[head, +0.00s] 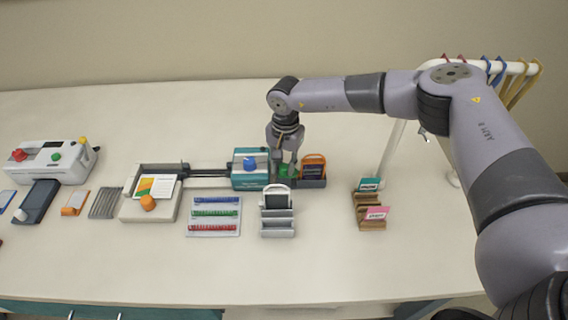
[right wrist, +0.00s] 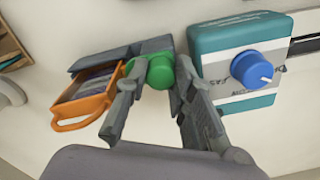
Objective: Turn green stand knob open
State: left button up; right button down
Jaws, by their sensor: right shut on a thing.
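The green knob (right wrist: 160,71) sits on a dark grey stand (right wrist: 150,45) in the right wrist view. My right gripper (right wrist: 156,85) has a finger on each side of the knob and is shut on it. In the head view the knob (head: 284,170) shows as a small green patch below my right gripper (head: 285,160), partly hidden by it. The stand (head: 316,183) also holds an orange-framed holder (head: 314,165). My left gripper is not in view.
A teal box with a blue knob (head: 250,164) stands just left of the green knob. A grey card rack (head: 278,222) is in front. A wooden rack (head: 370,212) stands to the right. Bare table lies between the racks.

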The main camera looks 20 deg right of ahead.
dwell(0.3)
jog(key=m+b, duration=0.2)
jog(key=m, duration=0.1)
jog(key=shift+f, duration=0.15)
jog(key=m+b, duration=0.3)
jog(key=m, duration=0.3)
jog(key=shift+b, duration=0.35)
jog(key=m+b, duration=0.2)
jog(key=m, duration=0.3)
jog(key=shift+b, duration=0.4)
jog(key=shift+r+m+b, duration=0.2)
jog(key=shift+m+b, duration=0.5)
jog(key=shift+m, duration=1.2)
jog(key=c, duration=1.3)
grip_release()
jog(key=shift+c, duration=0.2)
jog(key=shift+a, duration=0.1)
